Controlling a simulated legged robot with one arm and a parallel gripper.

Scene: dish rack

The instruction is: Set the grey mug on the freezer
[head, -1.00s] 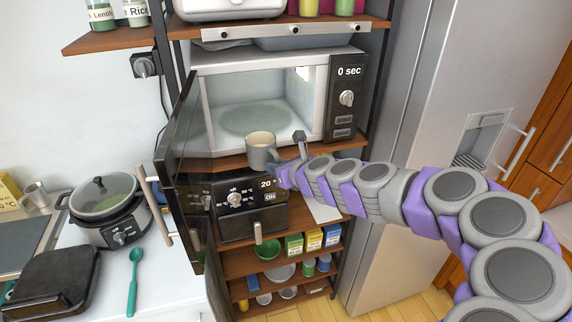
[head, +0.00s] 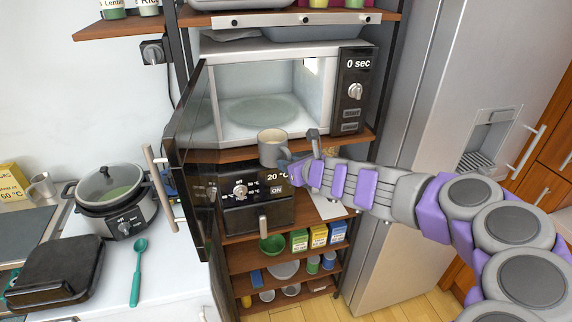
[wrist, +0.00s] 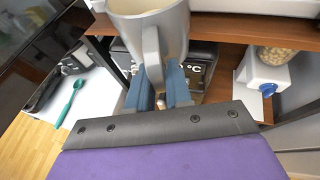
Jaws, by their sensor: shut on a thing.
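The grey mug (head: 267,152) is held upright in front of the open microwave, near its lower front edge. Its inside looks pale. My gripper (head: 291,170) is shut on the mug's handle from the right in the head view. In the wrist view, the mug (wrist: 176,32) is at the top and its handle stands between the two blue fingers of my gripper (wrist: 160,88). A tall steel fridge-freezer (head: 435,110) with a dispenser stands at the right. Its top is out of view.
The microwave (head: 225,80) has its dark door (head: 192,125) swung open to the left. Below it are an air-fryer-like oven (head: 258,215) and shelves with boxes and bowls. A cooker (head: 115,205), a green spoon (head: 137,275) and a black grill (head: 55,270) occupy the left counter.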

